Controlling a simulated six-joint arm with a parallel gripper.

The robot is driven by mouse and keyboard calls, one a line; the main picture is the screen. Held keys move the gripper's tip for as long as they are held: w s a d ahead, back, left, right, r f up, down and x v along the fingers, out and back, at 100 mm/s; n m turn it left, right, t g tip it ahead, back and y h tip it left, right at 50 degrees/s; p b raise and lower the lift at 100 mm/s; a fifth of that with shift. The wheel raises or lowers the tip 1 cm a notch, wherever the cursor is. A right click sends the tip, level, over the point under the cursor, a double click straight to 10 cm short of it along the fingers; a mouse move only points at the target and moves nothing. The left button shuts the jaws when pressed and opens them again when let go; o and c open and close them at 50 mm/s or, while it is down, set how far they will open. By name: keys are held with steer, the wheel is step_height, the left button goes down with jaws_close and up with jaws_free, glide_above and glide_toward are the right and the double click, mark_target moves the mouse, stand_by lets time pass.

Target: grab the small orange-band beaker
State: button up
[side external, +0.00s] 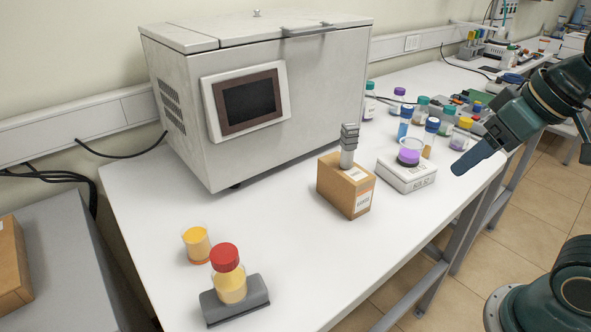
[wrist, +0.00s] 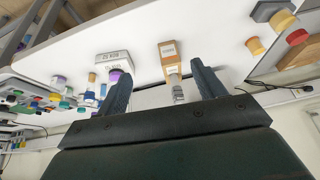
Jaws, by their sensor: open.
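The small orange-band beaker (side external: 197,244) stands upright on the white table at the front left, with yellow-orange contents and an orange band near its base. It also shows in the wrist view (wrist: 256,46), toward the upper right, outside my fingers. My gripper (side external: 465,166) is in the air at the right, beyond the table's right edge in the side view and well apart from the beaker. In the wrist view my gripper (wrist: 160,68) has its two dark fingers spread with nothing held between them.
A red-capped bottle (side external: 229,275) on a grey stand (side external: 236,306) is close beside the beaker. A large grey machine (side external: 300,80) is behind. The front middle table is clear.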

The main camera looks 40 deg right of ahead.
steer(key=w+a+r+m+g, duration=0.1)
steer(key=w+a+r+m, duration=0.15)
steer(key=w, duration=0.35)
steer(key=w+a+r+m, duration=0.2)
steer(key=w+a+r, duration=0.1)
steer(key=w, duration=0.3)
steer(key=m+g, duration=0.4)
steer(key=m, duration=0.8)
glide_above(198, 243)
steer(key=w, duration=0.3)
step_height(198, 243, down, 14)
steer(key=r, duration=0.1)
steer(key=shift+s+d+f+n, duration=0.2)
steer(key=shift+s+f+n, duration=0.05)
steer(key=shift+f, duration=0.1)
steer(key=shift+f, duration=4.2)
steer(key=shift+f, duration=0.1)
